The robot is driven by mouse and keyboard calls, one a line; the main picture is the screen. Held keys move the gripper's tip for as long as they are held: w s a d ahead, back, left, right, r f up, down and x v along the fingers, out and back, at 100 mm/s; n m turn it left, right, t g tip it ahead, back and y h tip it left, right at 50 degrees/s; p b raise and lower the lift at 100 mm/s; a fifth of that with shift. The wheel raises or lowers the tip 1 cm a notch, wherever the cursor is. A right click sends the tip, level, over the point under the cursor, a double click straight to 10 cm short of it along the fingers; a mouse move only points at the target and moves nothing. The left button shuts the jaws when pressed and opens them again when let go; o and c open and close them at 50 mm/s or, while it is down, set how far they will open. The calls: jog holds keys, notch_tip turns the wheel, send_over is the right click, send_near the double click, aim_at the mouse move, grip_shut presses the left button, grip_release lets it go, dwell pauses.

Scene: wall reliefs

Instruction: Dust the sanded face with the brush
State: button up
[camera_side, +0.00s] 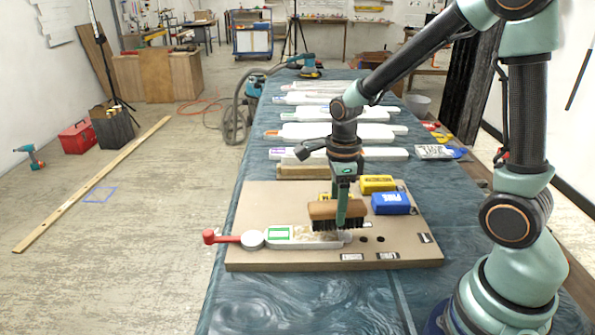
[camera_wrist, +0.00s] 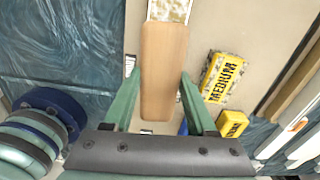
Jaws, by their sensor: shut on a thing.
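The brush (camera_side: 325,210) has a wooden block and dark bristles. My gripper (camera_side: 341,213) is shut on its block, bristles down. In the wrist view the brush (camera_wrist: 163,70) lies between the two fingers of my gripper (camera_wrist: 163,103). A long pale relief piece (camera_side: 305,241) lies on a brown board, with a red-ended handle on its left and a green-framed patch. A mottled tan area, seemingly the sanded face (camera_side: 322,238), shows beside that patch. The bristles are over its right part and hide some of it; I cannot tell whether they touch. Its mottled end also shows in the wrist view (camera_wrist: 170,10).
Yellow (camera_side: 378,184) and blue (camera_side: 391,203) blocks sit on the board (camera_side: 415,252) behind and right of the brush; one yellow block reads MEDIUM (camera_wrist: 223,78). Several pale long pieces (camera_side: 338,131) lie farther back on the blue-covered table (camera_side: 300,300). The table's front is clear.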

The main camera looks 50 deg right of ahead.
jog(key=shift+f, duration=0.85)
jog(key=shift+w+a+f, duration=0.3)
jog(key=shift+w+f, duration=0.05)
jog(key=shift+f, duration=0.1)
jog(key=shift+c, duration=0.6)
jog(key=shift+w+a+f, duration=0.15)
jog(key=shift+w+a, duration=2.5)
jog(key=shift+a, duration=0.05)
jog(key=shift+s+d, duration=3)
jog(key=shift+r, duration=4.05)
